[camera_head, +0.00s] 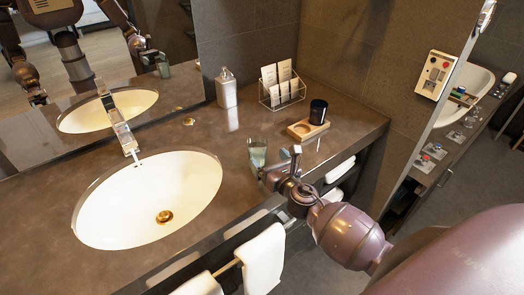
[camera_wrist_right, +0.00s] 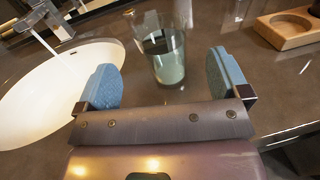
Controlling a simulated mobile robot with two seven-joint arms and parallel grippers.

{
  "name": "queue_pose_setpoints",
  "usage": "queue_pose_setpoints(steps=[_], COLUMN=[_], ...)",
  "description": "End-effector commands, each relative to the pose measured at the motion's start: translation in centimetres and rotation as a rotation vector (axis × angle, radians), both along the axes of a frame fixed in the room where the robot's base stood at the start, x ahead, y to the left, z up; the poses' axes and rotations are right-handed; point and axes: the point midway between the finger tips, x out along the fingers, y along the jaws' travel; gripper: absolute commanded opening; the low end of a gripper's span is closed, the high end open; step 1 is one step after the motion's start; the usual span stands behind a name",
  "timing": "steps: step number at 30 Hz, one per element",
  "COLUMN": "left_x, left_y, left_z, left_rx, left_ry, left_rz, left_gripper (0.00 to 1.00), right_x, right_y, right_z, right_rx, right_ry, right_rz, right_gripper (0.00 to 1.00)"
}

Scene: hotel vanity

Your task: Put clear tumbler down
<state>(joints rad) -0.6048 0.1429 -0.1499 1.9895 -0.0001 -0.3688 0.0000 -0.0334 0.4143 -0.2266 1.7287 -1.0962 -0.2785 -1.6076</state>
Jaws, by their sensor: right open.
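The clear tumbler (camera_head: 257,153) stands upright on the dark counter (camera_head: 235,128), to the right of the sink. It looks slightly green and see-through. In the right wrist view the tumbler (camera_wrist_right: 163,50) stands just beyond the fingertips, between the two blue finger pads but apart from both. My right gripper (camera_head: 277,165) is open and empty, low over the counter beside the tumbler; it also shows in the right wrist view (camera_wrist_right: 165,78). My left gripper is seen only as part of the mirror reflection, too unclear to judge.
The white sink (camera_head: 130,200) with a running-looking tap (camera_head: 118,125) lies left. A wooden holder (camera_head: 303,130) with a dark cup (camera_head: 318,112), a wire rack (camera_head: 282,92) and a soap bottle (camera_head: 226,88) stand behind. Towels (camera_head: 263,260) hang below the front edge.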

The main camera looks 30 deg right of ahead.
Motion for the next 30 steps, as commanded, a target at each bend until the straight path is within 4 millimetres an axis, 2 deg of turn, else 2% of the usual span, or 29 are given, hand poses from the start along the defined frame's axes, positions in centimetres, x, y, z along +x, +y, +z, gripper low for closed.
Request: queue_pose_setpoints(steps=[1,6,13,16,20,30], left_x=[0.1,0.3,0.5,0.4,0.4,0.0], left_y=[0.0,-0.1,-0.1,-0.1,-0.1,0.0], left_z=[0.0,0.0,0.0,0.0,0.0,-0.2], left_rx=[0.0,0.0,-0.001,-0.001,-0.001,0.0], left_ry=[-0.002,-0.007,-0.009,-0.009,-0.009,-0.001], left_rz=[0.0,-0.002,-0.003,-0.003,-0.003,0.0], left_gripper=[0.6,0.6,0.6,0.6,0.6,0.6], right_x=[-1.0,-3.5,-5.1,-6.0,-8.1,-16.5], right_y=[0.0,0.1,0.1,0.1,0.3,1.6], right_z=[-0.1,-0.1,-0.2,-1.0,-3.1,-9.7], right_rx=[0.0,0.002,0.017,0.13,0.483,1.763], right_ry=[0.002,0.001,0.004,0.026,0.083,0.178], right_rz=[-0.001,0.0,-0.002,-0.013,-0.06,-0.367], right_gripper=[0.94,0.94,0.94,0.94,0.94,0.94])
